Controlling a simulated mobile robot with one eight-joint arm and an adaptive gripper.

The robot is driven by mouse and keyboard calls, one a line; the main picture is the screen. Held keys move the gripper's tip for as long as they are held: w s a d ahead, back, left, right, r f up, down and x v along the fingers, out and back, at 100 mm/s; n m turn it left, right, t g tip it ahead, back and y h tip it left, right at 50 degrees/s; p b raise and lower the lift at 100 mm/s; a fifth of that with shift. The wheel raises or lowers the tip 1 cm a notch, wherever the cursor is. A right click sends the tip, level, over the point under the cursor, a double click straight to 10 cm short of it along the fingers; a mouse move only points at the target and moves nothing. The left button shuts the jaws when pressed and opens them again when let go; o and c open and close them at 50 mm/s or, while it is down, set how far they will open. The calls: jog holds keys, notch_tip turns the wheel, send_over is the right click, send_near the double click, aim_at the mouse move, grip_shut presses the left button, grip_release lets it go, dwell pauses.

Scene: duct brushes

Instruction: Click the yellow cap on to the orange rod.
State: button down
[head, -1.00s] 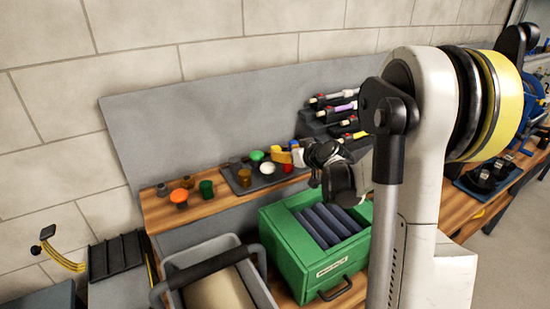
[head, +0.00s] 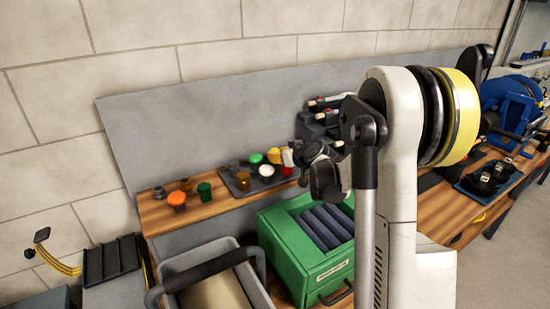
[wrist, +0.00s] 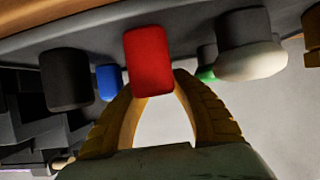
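A small yellow shape (head: 274,156), which looks like the yellow cap, sits between the green and red caps on the dark tray in the head view. I cannot clearly separate it from my yellow fingers. My gripper (wrist: 157,88) reaches over the tray from the right. Its fingers curve inward with a gap between them, but the red cap (wrist: 148,60) hides the tips in the wrist view. Whether they hold anything is not visible. A rack of rods (head: 326,103) stands behind; my arm hides its lower rods, and I cannot pick out the orange one.
Green (head: 255,158) and white (head: 266,170) caps stand close by on the tray (head: 236,187). A green drawer box (head: 285,252) and grey bin (head: 174,263) stand in front.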

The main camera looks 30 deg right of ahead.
dwell(0.4)
jog(key=shift+r+p, duration=1.95)
jog(key=shift+r, duration=1.05)
